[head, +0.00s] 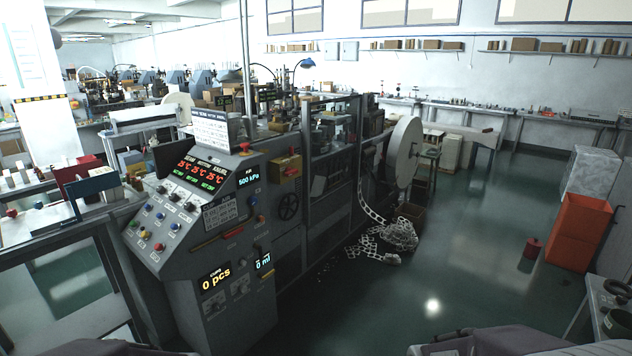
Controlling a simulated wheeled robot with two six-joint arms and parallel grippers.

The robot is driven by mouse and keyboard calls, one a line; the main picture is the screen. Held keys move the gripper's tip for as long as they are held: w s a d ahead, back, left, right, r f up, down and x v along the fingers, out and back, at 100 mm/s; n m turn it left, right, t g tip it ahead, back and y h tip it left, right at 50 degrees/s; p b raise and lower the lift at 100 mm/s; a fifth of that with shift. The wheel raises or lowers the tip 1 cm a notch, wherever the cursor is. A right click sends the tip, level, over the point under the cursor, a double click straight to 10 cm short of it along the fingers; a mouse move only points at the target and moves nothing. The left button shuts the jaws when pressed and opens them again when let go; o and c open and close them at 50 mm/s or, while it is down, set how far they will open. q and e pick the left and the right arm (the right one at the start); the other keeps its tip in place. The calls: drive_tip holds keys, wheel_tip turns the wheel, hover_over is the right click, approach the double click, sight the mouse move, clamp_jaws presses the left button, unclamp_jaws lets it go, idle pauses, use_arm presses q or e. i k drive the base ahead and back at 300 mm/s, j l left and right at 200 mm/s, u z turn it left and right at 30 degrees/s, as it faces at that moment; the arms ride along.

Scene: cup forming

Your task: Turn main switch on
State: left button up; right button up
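The grey control console (190,215) of the cup-forming machine stands left of centre. Its lit temperature display (197,172) shows red readings of about 25 °C with green text below. Coloured buttons (160,228) and small knobs cover the sloped panel. A yellow box with a red part (287,168) is mounted on the machine just right of the console; it looks like a switch box, but its position is too small to read. I cannot tell for certain which control is the main switch. Neither gripper shows; only parts of my arms appear at the bottom edge.
White punched strip scrap (385,238) lies on the floor below a large white reel (404,152). An orange bin (578,232) stands at right. The floor between is mostly clear.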

sight(290, 172)
drive_tip(key=i+l, duration=0.2)
drive_tip(key=i, duration=0.2)
drive_tip(key=i+l+z, duration=0.1)
drive_tip(key=i, duration=0.3)
drive_tip(key=i+l, duration=0.2)
drive_tip(key=i, duration=0.2)
drive_tip(key=i+l+u, duration=0.65)
drive_tip(key=u, duration=0.2)
drive_tip(key=i+l+u, duration=0.4)
drive_tip(key=l, duration=0.15)
drive_tip(key=i+l+u, duration=0.1)
drive_tip(key=l+u, duration=0.35)
